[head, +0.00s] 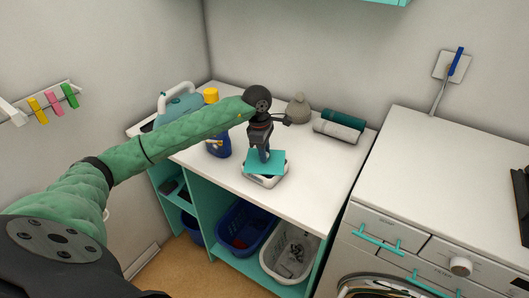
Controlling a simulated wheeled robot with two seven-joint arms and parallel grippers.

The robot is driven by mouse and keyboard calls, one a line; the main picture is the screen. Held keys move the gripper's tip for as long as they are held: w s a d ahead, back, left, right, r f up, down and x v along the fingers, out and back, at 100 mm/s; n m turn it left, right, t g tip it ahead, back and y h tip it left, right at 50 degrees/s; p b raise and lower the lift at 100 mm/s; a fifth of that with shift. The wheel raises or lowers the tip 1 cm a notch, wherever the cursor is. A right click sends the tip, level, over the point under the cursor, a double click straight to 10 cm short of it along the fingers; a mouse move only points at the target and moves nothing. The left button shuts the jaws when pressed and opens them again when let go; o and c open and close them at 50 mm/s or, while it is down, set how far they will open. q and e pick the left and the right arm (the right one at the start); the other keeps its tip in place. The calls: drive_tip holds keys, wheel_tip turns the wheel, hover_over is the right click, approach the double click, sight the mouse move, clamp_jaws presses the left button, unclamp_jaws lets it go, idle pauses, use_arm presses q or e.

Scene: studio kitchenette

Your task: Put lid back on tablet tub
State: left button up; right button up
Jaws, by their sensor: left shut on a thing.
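My left arm reaches in from the left over the white counter. My left gripper (263,154) points down and is shut on the teal square lid (274,164). The lid is at the top of the white tablet tub (266,181), covering most of its opening, and sits a little askew to it. I cannot tell whether the lid rests on the rim or is held just above it. The tub's contents are hidden. My right gripper is not in view.
On the counter (318,178), a blue bottle (222,148) and a teal jug (172,107) stand left. The counter right of the tub is clear. A washing machine (440,170) stands right.

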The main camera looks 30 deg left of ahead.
use_arm(q)
drive_tip(key=o, duration=1.5)
drive_tip(key=shift+o, duration=0.2)
drive_tip(key=shift+r, duration=0.2)
drive_tip(key=shift+r+p, duration=0.45)
drive_tip(key=shift+r, duration=2.9)
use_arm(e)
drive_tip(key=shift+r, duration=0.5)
use_arm(q)
drive_tip(key=shift+c, duration=0.4)
clamp_jaws()
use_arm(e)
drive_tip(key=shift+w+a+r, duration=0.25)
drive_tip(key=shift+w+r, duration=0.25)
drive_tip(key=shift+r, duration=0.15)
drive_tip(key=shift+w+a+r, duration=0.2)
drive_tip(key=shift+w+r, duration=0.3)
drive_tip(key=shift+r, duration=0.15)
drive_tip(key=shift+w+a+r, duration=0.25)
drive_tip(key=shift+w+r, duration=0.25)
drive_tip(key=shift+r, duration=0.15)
